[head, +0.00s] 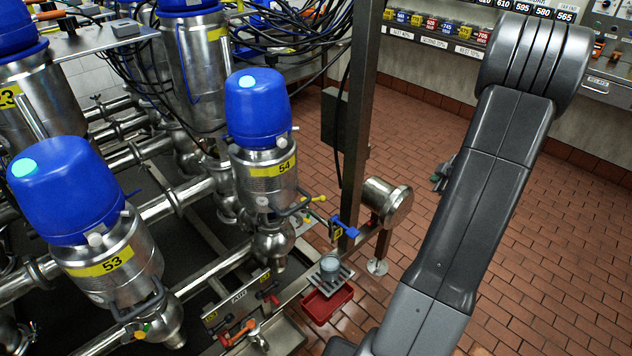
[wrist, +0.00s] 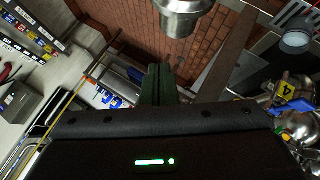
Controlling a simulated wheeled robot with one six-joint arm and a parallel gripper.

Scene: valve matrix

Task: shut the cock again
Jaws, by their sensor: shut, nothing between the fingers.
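A cock with a blue handle (head: 346,228) sits on the pipework right of the valve marked 54, with a small yellow tag beside it. The blue handle also shows at the right edge of the wrist view (wrist: 298,106), by a yellow tag marked 4. A small grey vessel (head: 331,263) stands on a slatted rest below the cock, and shows at the upper right of the wrist view (wrist: 296,40). My gripper (wrist: 158,80) is shut and empty, apart from the cock. It is out of the head view. I cannot tell the handle's exact setting.
Blue-capped valves 54 (head: 262,140) and 53 (head: 80,220) stand at left. A red tray (head: 327,304) lies under the rest. A steel post (head: 358,110) and a round pipe end (head: 388,202) stand near the cock. The tiled floor (head: 540,260) at right is clear.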

